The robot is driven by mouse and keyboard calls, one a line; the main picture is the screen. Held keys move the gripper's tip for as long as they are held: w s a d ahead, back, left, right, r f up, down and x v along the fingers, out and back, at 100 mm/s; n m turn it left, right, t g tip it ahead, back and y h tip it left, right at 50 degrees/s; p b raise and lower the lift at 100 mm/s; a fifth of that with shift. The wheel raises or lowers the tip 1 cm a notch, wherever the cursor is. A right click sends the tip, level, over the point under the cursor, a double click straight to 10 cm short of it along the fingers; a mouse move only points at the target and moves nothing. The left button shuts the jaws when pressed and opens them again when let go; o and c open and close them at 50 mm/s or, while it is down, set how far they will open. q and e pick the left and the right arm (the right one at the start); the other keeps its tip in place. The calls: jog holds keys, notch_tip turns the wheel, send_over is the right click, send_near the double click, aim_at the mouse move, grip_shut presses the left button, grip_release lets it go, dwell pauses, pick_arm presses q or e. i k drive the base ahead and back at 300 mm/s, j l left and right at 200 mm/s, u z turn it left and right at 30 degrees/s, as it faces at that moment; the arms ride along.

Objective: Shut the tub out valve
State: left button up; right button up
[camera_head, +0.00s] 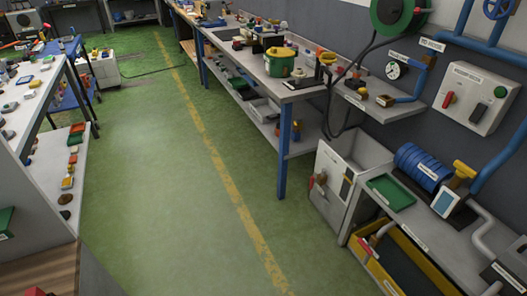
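A yellow-rimmed tub (410,253) with a dark inside stands low at the bottom right. A small red-handled fitting (374,240) shows at its left end, beside a white label; the label is too small to read. A yellow valve handle (462,170) sits on pipework above and to the right of the tub. I cannot tell from the labels which of these is the tub out valve, or whether either is open.
A grey sink cabinet (339,190) stands left of the tub. A long workbench (300,91) lines the wall. The green floor (160,190) is clear.

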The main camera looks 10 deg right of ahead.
aim_at(312, 182)
jog(key=i+j, duration=0.1)
jog(key=i, duration=0.75)
jog(key=i+j+u, duration=0.1)
jog(key=i, duration=0.75)
jog(key=i+j+z, duration=0.1)
jog(key=i+z, duration=0.35)
jog(key=i+j+z, duration=0.2)
jog(key=z, duration=0.25)
jog(key=i+j+z, duration=0.6)
jog(key=j+z, duration=0.25)
jog(key=l, duration=0.15)
